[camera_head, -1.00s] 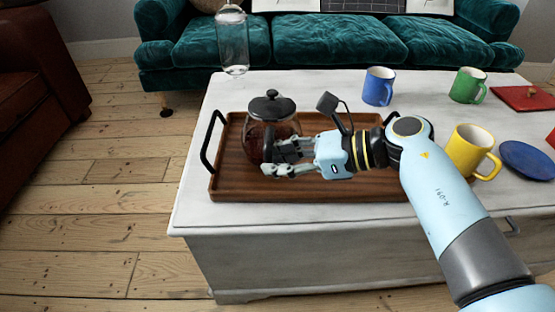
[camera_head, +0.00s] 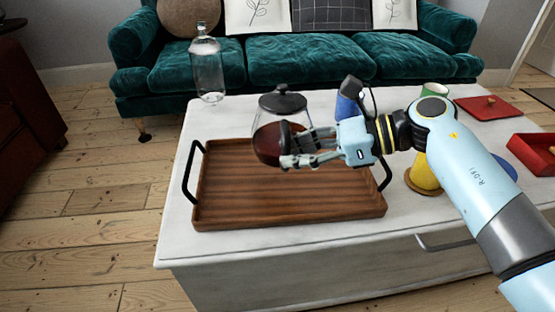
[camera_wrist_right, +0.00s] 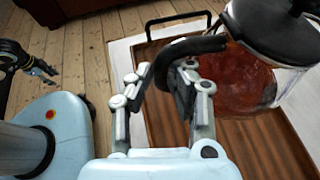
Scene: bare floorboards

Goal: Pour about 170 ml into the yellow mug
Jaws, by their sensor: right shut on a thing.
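The glass pot (camera_head: 283,122) has a black lid and dark red-brown liquid inside. It hangs above the tray, held by its black handle. My right gripper (camera_head: 287,150) is shut on that handle; in the right wrist view the handle (camera_wrist_right: 172,60) lies between the fingers and the pot (camera_wrist_right: 245,80) is at the upper right. The yellow mug (camera_head: 424,174) stands on a round wooden coaster (camera_head: 410,186), right of the gripper and partly hidden by my right arm. My left gripper (camera_wrist_right: 42,72) shows small at the left of the right wrist view; its opening is unclear.
The wooden tray (camera_head: 290,212) is empty below the pot. A glass bottle (camera_head: 207,70) stands back left. A blue mug (camera_head: 346,107) and green mug (camera_head: 435,89) stand behind my arm. A red lid (camera_head: 487,107), red box (camera_head: 535,152) and mostly hidden blue plate (camera_head: 508,168) are right.

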